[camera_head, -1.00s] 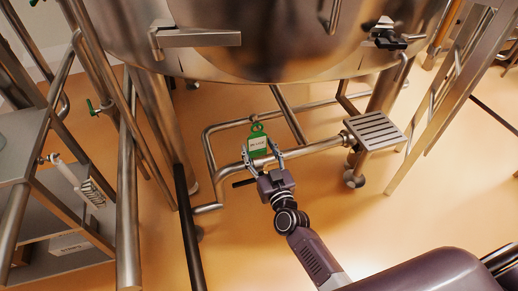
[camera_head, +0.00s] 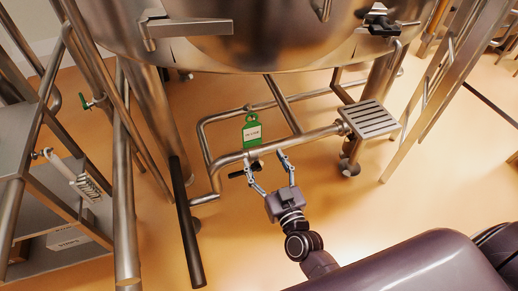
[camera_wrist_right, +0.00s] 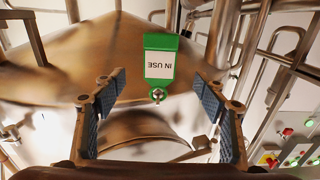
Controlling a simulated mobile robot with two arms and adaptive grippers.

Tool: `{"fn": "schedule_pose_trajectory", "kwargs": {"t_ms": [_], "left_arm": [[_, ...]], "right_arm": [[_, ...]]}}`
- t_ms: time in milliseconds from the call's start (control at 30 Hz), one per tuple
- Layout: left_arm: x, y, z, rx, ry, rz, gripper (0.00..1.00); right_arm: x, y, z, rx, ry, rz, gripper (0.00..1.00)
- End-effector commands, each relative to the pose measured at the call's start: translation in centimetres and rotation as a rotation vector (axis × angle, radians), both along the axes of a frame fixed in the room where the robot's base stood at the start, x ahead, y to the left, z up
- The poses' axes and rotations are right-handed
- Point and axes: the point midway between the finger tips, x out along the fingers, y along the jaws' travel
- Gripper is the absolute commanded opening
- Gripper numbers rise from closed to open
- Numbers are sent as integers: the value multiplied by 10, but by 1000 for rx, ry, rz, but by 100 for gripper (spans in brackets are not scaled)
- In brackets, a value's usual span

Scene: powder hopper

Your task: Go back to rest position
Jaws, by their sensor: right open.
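A green tag (camera_head: 252,132) with a white label hangs by the pipe under the tank in the head view. In the right wrist view the tag (camera_wrist_right: 160,62) reads "IN USE", upside down, beyond the fingers. My right gripper (camera_head: 267,160) is open and empty, just below and right of the tag in the head view, with a gap to it. In the right wrist view the gripper's (camera_wrist_right: 159,92) two fingers stand wide apart with nothing between their pads. My left gripper is in neither view.
The steel tank (camera_head: 270,40) fills the top. A horizontal pipe (camera_head: 300,139) with a black handle (camera_head: 239,173) runs beside my gripper. A grated step (camera_head: 371,119) is on the right. Frame legs and a shelf (camera_head: 62,210) stand left. Floor below the gripper is clear.

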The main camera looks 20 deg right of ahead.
Motion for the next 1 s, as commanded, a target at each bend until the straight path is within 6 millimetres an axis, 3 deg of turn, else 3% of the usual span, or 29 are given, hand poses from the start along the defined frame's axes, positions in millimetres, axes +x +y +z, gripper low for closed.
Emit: {"fn": "schedule_pose_trajectory", "kwargs": {"t_ms": [200, 433, 567, 667, 767, 867, 1000], "left_arm": [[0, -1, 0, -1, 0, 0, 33], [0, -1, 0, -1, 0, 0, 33], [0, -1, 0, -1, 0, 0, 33], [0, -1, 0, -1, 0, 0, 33], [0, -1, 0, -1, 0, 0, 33], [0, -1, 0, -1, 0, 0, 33], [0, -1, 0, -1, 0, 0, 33]], "right_arm": [[-23, -1, 0, 0, -1, 0, 66], [-27, -1, 0, 0, 0, 0, 66], [-29, 2, -21, -7, 41, 14, 66], [-36, 8, -68, -23, 133, 43, 66], [-55, 14, -136, -43, 276, 83, 66], [-85, 16, -208, -63, 437, 118, 66], [-142, 11, -299, -87, 665, 153, 66]]}}
